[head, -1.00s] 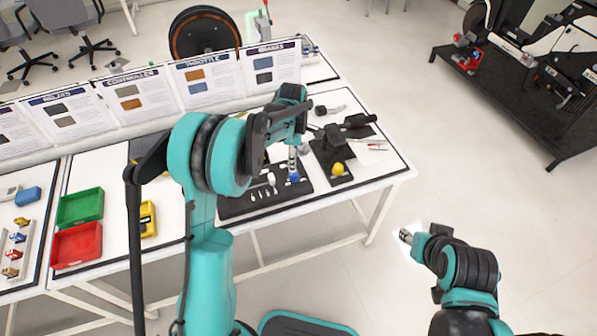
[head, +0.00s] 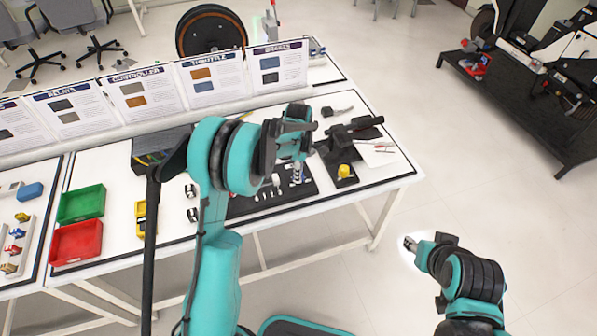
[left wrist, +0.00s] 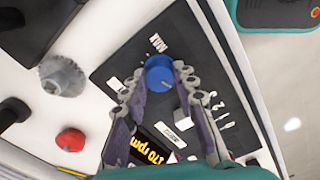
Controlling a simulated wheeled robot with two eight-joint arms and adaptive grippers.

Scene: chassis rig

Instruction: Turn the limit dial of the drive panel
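The drive panel is a black plate (head: 242,206) on the white table. In the left wrist view its blue dial (left wrist: 160,75) shows beside a MAX label, with a pale pointer mark on its top. My left gripper (head: 297,178) is low over this panel. In the left wrist view the fingers of the left gripper (left wrist: 159,68) stand apart, one on each side of the blue dial; I cannot tell whether they touch it. A yellow-lettered rpm display (left wrist: 150,147) is partly hidden by the fingers. My right gripper (head: 410,244) hangs clear of the table; its fingers are too small to judge.
A yellow knob (head: 344,170) on a black base stands right of the panel. A red button (left wrist: 70,140) and grey knob (left wrist: 63,77) show in the wrist view. Green (head: 81,204) and red (head: 76,242) trays lie left. Upright cards line the back.

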